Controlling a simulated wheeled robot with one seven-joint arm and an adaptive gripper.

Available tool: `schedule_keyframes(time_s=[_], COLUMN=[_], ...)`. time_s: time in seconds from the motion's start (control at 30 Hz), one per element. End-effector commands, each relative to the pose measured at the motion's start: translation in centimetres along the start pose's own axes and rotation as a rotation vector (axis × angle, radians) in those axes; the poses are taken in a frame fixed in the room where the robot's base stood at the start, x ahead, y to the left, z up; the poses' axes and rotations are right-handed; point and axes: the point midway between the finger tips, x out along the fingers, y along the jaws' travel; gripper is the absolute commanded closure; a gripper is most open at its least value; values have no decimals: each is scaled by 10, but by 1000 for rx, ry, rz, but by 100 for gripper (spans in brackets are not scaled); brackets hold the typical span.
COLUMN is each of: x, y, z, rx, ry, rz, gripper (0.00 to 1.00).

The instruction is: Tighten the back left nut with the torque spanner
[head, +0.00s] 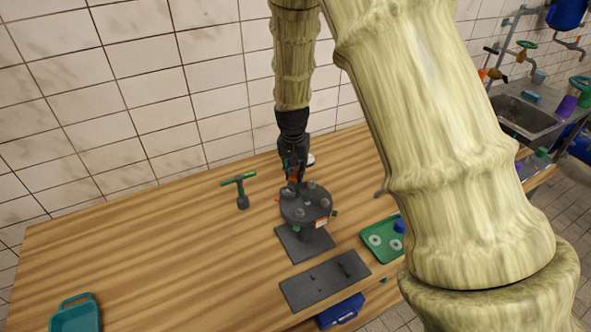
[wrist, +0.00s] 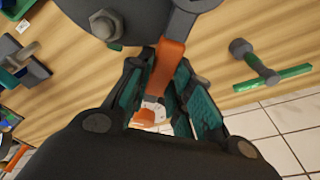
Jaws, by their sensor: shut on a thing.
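The round dark grey flange (head: 306,206) stands on a grey base plate on the wooden bench in the head view, with several nuts on its top. My gripper (head: 292,172) hangs over its back left edge. In the wrist view, my gripper (wrist: 163,100) is shut on the orange handle of the torque spanner (wrist: 168,65), between its teal finger pads. The spanner's grey head reaches over the flange and is cut off at the top edge. One hex nut with a stud (wrist: 105,27) shows on the flange. The back left nut is hidden, so its seating in the spanner cannot be told.
A dark plate (head: 325,280) lies in front, and a green tray (head: 380,240) with washers lies right. A teal tray (head: 75,315) is at front left.

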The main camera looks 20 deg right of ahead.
Motion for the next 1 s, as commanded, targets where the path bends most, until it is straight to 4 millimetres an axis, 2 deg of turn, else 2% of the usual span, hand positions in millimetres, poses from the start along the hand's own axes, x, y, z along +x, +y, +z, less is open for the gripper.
schedule_keyframes(time_s=[0.03, 0.53, 1.0], x=[6, -10, -11], y=[2, 2, 5], z=[6, 3, 2], rx=[-1, -1, 37], ry=[-11, -10, -8], rz=[6, 5, 10], gripper=[100, 100, 100])
